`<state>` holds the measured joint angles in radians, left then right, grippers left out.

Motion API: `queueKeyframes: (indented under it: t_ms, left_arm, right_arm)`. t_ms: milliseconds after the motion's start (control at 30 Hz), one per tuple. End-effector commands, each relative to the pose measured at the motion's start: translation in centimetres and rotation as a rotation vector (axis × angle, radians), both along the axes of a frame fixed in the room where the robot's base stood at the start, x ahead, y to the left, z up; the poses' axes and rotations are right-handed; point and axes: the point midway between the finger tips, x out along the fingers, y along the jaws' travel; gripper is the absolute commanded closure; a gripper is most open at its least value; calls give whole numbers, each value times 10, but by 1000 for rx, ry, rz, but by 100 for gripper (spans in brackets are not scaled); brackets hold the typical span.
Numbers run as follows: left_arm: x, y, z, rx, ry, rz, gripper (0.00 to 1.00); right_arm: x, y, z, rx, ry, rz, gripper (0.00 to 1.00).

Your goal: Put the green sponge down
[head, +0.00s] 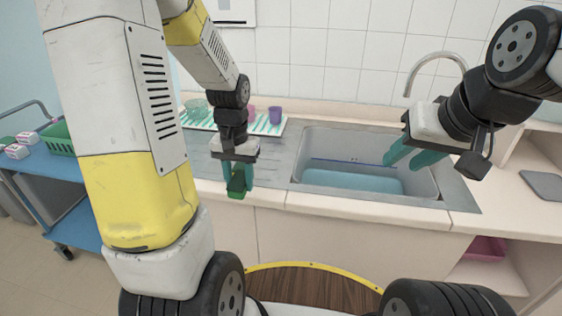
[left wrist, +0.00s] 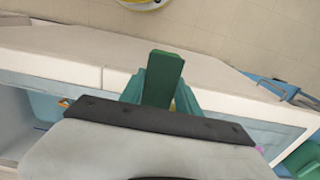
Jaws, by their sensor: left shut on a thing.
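The green sponge (head: 237,185) is a small dark green block held in my left gripper (head: 240,178), in front of the counter's front edge in the head view. In the left wrist view the sponge (left wrist: 163,78) sticks out between the teal fingers of my left gripper (left wrist: 166,95), with the pale counter behind it. My left gripper is shut on the sponge. My right gripper (head: 408,156) is over the right part of the sink with its teal fingers apart, and nothing shows between them.
The sink (head: 425,180) holds bluish water, with a curved tap (head: 436,58) behind it. A striped mat (head: 200,122) with a purple cup (head: 275,115) and a greenish bowl (head: 197,108) lies at the back left. A blue cart (head: 50,168) stands at the left. The grey drainboard (head: 272,158) is partly bare.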

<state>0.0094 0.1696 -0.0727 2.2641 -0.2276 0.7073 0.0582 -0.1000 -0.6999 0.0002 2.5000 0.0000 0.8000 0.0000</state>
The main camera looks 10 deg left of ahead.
Motion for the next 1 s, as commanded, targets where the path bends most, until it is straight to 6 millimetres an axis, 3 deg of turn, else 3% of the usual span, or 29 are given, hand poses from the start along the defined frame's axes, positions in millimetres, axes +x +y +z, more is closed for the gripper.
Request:
queueKeyframes:
  t_ms: [300, 433, 733, 1000]
  left_arm:
    - [83, -26, -9, 0, 1, -1, 99]
    - [108, -34, -11, -1, 0, -2, 99]
    - [132, -41, -13, -1, 0, -1, 99]
    - [131, -40, -48, 0, 1, 0, 99]
  right_arm:
    - [0, 0, 0, 0, 0, 0, 64]
    - [0, 0, 0, 0, 0, 0, 64]
    - [0, 0, 0, 0, 0, 0, 64]
    - [0, 0, 0, 0, 0, 0, 64]
